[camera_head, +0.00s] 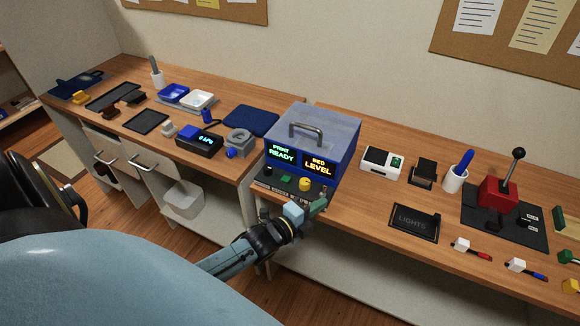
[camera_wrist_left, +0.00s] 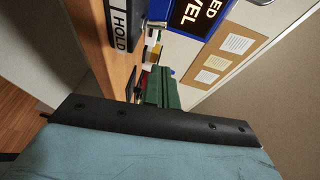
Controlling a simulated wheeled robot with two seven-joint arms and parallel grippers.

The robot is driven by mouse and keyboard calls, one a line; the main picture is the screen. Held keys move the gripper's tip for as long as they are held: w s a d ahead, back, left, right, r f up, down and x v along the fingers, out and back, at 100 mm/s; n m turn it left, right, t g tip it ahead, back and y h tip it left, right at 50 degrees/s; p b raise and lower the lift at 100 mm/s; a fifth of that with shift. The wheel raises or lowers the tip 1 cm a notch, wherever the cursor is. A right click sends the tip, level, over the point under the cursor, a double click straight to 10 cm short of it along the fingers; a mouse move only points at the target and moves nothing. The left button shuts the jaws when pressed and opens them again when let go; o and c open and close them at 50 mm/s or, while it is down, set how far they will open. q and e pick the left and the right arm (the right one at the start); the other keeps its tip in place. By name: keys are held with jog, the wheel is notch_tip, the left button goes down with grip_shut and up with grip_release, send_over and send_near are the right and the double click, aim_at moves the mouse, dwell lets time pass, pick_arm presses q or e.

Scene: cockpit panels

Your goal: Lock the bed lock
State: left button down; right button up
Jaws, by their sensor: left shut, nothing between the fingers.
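A blue printer-like box (camera_head: 312,142) with a grey top handle stands at the table's front edge. Its two lit screens read "PRINT READY" and "BED LEVEL"; the second shows partly in the left wrist view (camera_wrist_left: 198,12). Below the screens is a dark control panel (camera_head: 268,182) with a green button (camera_head: 286,178) and a yellow knob (camera_head: 304,184). I cannot tell which part is the bed lock. My left gripper (camera_head: 319,204), with green fingers, is shut and empty, just in front of the panel's right end. My right gripper is not in view.
A black "LIGHTS" plate (camera_head: 415,221) lies to the right of the gripper. Further right are a white switch box (camera_head: 381,160), a cup with a blue item (camera_head: 455,180) and a red lever unit (camera_head: 497,194). The tabletop between the box and "LIGHTS" plate is clear.

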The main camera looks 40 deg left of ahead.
pick_arm(q)
jog(key=r+v, duration=0.1)
jog(key=v, duration=0.8)
jog(key=shift+a+r, duration=0.3)
jog(key=shift+r, duration=0.1)
jog(key=shift+s, duration=0.1)
